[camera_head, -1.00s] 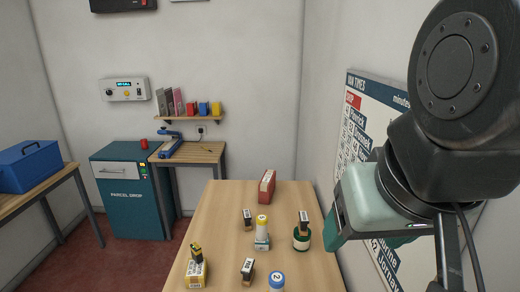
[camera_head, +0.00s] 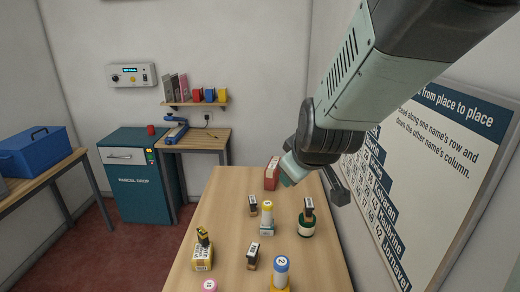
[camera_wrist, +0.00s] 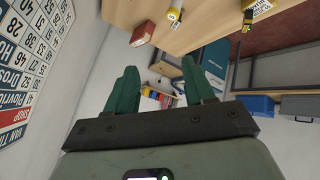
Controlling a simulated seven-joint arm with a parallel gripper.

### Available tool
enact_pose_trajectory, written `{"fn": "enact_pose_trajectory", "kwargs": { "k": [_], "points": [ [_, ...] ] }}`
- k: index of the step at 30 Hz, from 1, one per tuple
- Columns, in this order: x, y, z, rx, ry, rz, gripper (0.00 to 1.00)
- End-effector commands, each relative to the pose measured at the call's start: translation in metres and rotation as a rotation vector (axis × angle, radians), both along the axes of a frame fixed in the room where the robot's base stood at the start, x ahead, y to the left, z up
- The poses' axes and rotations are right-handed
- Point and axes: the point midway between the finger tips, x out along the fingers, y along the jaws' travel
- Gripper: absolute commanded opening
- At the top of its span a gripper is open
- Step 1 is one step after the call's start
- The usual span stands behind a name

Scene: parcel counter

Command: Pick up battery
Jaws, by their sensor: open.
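No item is clearly recognisable as the battery. Small candidates are a yellow-capped white cylinder (camera_head: 267,208) standing on a pale block, a blue-capped cylinder marked 2 (camera_head: 281,264) on a yellow base, and a black and yellow piece (camera_head: 203,235) on a yellow box (camera_head: 202,258). In the wrist view a yellow-ended cylinder (camera_wrist: 175,15) lies at the top edge. My gripper (camera_wrist: 159,66) is open, its teal fingers apart with nothing between them. In the head view it is above the table's far right side, partly hidden by my wrist, away from the candidates.
The wooden table (camera_head: 222,220) also holds a red box (camera_head: 271,174), black-topped stamps (camera_head: 253,256), a dark green round item (camera_head: 306,225) and a pink-topped item (camera_head: 210,286). A sign board (camera_head: 455,160) on the wall stands close right of my arm.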

Motion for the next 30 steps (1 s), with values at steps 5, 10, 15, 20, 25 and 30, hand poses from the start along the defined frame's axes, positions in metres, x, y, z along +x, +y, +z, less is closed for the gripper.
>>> {"fn": "enact_pose_trajectory", "kwargs": {
  "k": [5, 10, 15, 20, 25, 30],
  "points": [
    [0.056, 0.024, -0.06, -0.25, -0.117, 0.184, 0.53],
    [0.093, 0.045, -0.112, -0.546, -0.26, 0.375, 0.53],
    [0.113, 0.071, -0.159, -0.886, -0.425, 0.588, 0.53],
    [0.116, 0.102, -0.197, -1.229, -0.615, 0.809, 0.53],
    [0.099, 0.142, -0.233, -1.599, -0.879, 1.046, 0.53],
    [0.065, 0.18, -0.263, -1.906, -1.186, 1.226, 0.53]
  ]
}}
